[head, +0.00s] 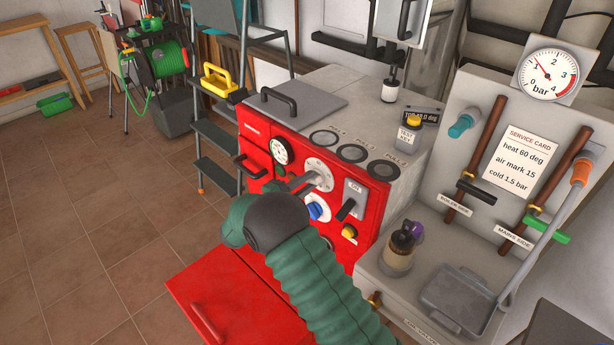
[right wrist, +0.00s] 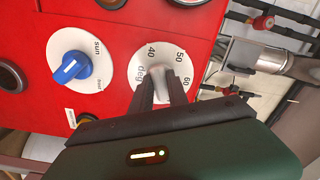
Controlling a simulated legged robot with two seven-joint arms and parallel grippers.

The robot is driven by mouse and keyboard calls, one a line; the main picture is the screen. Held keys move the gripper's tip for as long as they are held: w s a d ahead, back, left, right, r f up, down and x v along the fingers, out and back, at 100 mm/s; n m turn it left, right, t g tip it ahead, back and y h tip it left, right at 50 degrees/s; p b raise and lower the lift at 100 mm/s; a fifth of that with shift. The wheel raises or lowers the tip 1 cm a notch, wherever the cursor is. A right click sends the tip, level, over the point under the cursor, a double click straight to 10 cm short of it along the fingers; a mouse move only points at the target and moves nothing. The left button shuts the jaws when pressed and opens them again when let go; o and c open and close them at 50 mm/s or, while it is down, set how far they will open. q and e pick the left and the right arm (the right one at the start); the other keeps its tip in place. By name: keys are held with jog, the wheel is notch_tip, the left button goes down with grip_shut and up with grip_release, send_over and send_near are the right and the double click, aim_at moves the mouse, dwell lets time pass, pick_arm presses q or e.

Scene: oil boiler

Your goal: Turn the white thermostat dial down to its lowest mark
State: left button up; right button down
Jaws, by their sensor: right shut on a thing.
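The white thermostat dial (head: 318,166) is on the upper front of the red boiler (head: 257,135). In the right wrist view the dial (right wrist: 140,62) shows the marks 40, 50 and 60 and the letters "deg". My right gripper (head: 308,181) reaches it from the front; its dark fingers (right wrist: 161,75) are shut on the dial's white knob (right wrist: 160,73). The fingers hide part of the dial, and I cannot tell the exact mark it points to. My left gripper is not in view.
A blue knob (right wrist: 71,67) on a white disc sits close to the dial. A lever switch (head: 348,208) and a yellow button (head: 349,231) are to its right. The open red door (head: 235,305) lies low in front. A service card (head: 520,158) hangs at right.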

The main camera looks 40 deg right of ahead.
jog(key=shift+w+a+f+n+p, duration=0.15)
jog(key=shift+n+p, duration=0.3)
jog(key=shift+n, duration=0.25)
jog(key=c, duration=1.3)
grip_release()
jog(key=shift+f, duration=0.1)
jog(key=a, duration=0.5)
jog(key=s+a+p, duration=0.1)
jog(key=a, duration=1)
jog(key=shift+s+a, duration=0.25)
jog(key=shift+a, duration=0.15)
jog(key=shift+w, duration=0.1)
